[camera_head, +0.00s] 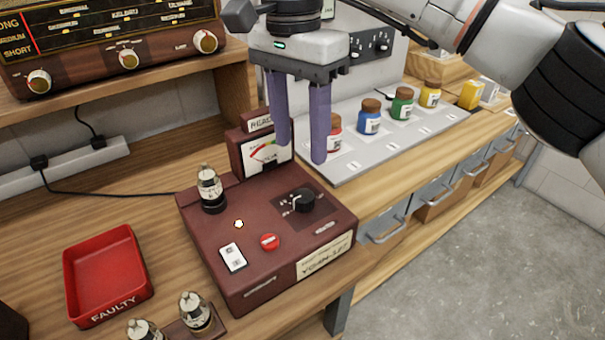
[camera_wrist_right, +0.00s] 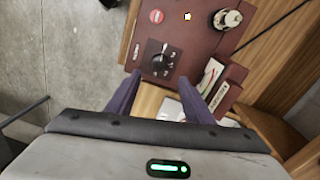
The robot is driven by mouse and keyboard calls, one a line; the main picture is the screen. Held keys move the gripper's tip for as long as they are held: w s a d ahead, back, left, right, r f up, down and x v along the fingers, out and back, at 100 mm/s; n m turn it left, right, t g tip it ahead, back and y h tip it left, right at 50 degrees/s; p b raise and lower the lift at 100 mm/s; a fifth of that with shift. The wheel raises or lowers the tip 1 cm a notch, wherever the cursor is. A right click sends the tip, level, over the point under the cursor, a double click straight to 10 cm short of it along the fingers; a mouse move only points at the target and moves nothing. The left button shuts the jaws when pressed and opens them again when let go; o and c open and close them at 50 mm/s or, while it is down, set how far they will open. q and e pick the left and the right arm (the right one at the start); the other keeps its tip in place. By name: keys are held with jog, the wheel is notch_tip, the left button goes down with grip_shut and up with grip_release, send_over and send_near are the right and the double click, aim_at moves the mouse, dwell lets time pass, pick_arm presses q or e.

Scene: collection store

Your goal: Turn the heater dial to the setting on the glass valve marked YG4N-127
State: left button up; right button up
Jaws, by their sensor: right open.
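A dark red tester box (camera_head: 215,250) stands on the wooden bench, with a plate on its front face (camera_head: 325,258) that seems to read YG4N-127. A black dial (camera_head: 302,200) with a white pointer and scale marks sits on its top; it also shows in the right wrist view (camera_wrist_right: 159,64). A glass valve (camera_head: 210,188) stands upright at the box's back left corner, its print too small to read. My right gripper (camera_head: 299,154) is open and empty, its purple fingers pointing down above and behind the dial, apart from it. My left gripper is not in view.
A meter (camera_head: 264,155) rises at the box's back edge, close to the fingers. The box carries a white switch (camera_head: 232,257) and a red button (camera_head: 269,242). A red FAULTY tray (camera_head: 107,275), two more valves (camera_head: 195,312) and several colored jars (camera_head: 369,117) stand around.

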aim_at(303, 195)
jog(key=f, duration=1)
jog(key=shift+s+d, duration=0.2)
jog(key=shift+s, duration=0.1)
jog(key=shift+c, duration=0.4)
jog(key=c, duration=1)
jog(key=shift+o, duration=0.2)
